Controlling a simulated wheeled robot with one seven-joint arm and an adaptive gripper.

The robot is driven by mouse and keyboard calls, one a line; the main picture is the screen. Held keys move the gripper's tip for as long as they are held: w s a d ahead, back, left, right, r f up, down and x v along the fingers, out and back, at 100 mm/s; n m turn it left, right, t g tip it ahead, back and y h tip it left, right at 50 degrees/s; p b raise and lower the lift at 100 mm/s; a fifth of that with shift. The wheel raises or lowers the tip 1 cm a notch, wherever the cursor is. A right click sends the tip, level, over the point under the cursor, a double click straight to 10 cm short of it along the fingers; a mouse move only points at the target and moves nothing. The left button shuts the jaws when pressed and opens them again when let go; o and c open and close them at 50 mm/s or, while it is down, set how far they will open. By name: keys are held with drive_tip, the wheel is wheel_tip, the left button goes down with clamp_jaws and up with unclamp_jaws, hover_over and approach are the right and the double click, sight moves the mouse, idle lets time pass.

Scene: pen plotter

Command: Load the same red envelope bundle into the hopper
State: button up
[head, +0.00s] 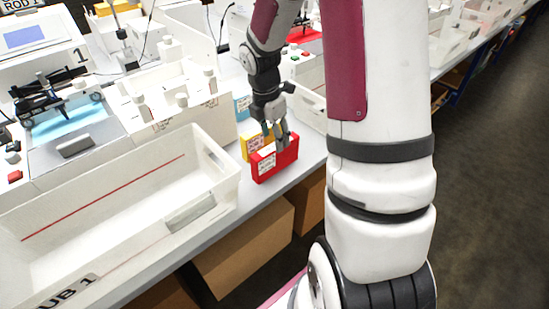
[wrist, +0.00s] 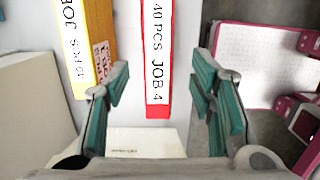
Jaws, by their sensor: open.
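The red envelope bundle (head: 274,163) stands upright on the grey bench near its front edge in the head view. In the wrist view the red bundle (wrist: 158,111) shows its narrow top, with a white label reading "40 PCS JOB 4". My gripper (head: 278,141) is over the bundle and points down. In the wrist view my gripper (wrist: 160,98) is open, with a teal-padded finger on each side of the red bundle and a gap on both sides. A white feeder box with posts (head: 172,118) stands left of the bundle; I cannot tell whether it is the hopper.
A yellow bundle (head: 251,146) stands close behind the red one, and also shows left of it in the wrist view (wrist: 85,45). A blue bundle (head: 242,108) is farther back. The white tub (head: 215,190) stands to the left. Cardboard boxes (head: 245,245) sit below the bench.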

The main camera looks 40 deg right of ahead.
sight(276, 157)
drive_tip(key=shift+w+d+f+b, duration=0.1)
drive_tip(key=shift+d+f+b, duration=0.1)
drive_tip(key=shift+f, duration=0.8)
drive_tip(key=shift+d+f+b, duration=0.1)
drive_tip(key=shift+d+f, duration=0.05)
drive_tip(key=shift+f, duration=0.8)
drive_tip(key=shift+w+d+f+b, duration=0.1)
drive_tip(key=shift+d+f, duration=0.1)
drive_tip(key=shift+f, duration=0.8)
clamp_jaws()
